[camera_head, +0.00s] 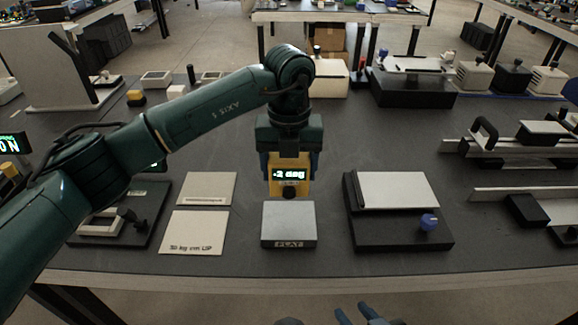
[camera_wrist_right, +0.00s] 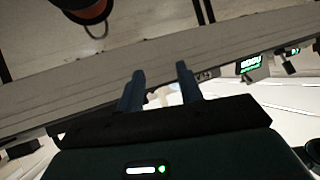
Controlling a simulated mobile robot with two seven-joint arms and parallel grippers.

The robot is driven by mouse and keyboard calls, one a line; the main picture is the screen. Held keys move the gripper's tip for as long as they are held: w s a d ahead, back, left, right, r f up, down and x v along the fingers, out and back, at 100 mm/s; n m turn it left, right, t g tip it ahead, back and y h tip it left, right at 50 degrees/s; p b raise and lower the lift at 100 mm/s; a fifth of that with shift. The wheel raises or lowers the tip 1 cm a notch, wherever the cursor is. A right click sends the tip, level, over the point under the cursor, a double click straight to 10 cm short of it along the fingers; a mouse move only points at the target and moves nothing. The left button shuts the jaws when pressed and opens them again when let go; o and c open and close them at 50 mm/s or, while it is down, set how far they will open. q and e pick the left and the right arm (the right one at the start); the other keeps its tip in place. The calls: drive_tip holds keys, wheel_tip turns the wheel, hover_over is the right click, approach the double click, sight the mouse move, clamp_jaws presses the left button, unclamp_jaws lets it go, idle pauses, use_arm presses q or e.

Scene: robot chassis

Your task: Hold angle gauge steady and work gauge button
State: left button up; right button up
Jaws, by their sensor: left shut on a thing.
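The yellow angle gauge (camera_head: 303,186) has a lit display reading about "-2 deg" and a dark round button (camera_head: 289,193) below it. My left gripper (camera_head: 290,165) reaches in from above and is shut on the gauge, one finger on each side. The gauge is at the back edge of a grey block labelled FLAT (camera_head: 288,222); I cannot tell whether it touches the block. My right gripper (camera_head: 362,315) is low at the front, off the table edge. Its two blue fingers are apart and empty in the right wrist view (camera_wrist_right: 160,88).
Pale plates (camera_head: 193,232) lie left of the FLAT block. A black fixture with a pale plate and blue knob (camera_head: 428,222) stands right of it. Straight-edge tools (camera_head: 520,148) lie at far right. The table's front edge (camera_head: 300,282) lies between my right gripper and the block.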

sight(289, 186)
use_arm(q)
drive_tip(key=shift+f+b, duration=0.5)
drive_tip(key=shift+f, duration=0.35)
drive_tip(key=shift+f+b, duration=1.2)
drive_tip(key=shift+f, duration=0.45)
drive_tip(key=shift+f+b, duration=1.15)
drive_tip(key=shift+f, duration=0.9)
use_arm(e)
drive_tip(key=shift+s+d+f+m+t, duration=0.15)
drive_tip(key=shift+d+f+m+t, duration=0.3)
drive_tip(key=shift+f+t, duration=0.25)
use_arm(q)
drive_tip(key=shift+f+b, duration=0.4)
drive_tip(key=shift+b, duration=0.1)
use_arm(e)
drive_tip(key=shift+s+a+f, duration=0.1)
drive_tip(key=shift+s+f, duration=0.05)
drive_tip(key=shift+f, duration=0.4)
use_arm(q)
drive_tip(key=shift+f, duration=0.2)
use_arm(e)
drive_tip(key=shift+r, duration=0.1)
use_arm(q)
drive_tip(key=shift+s+f, duration=0.1)
use_arm(e)
clamp_jaws()
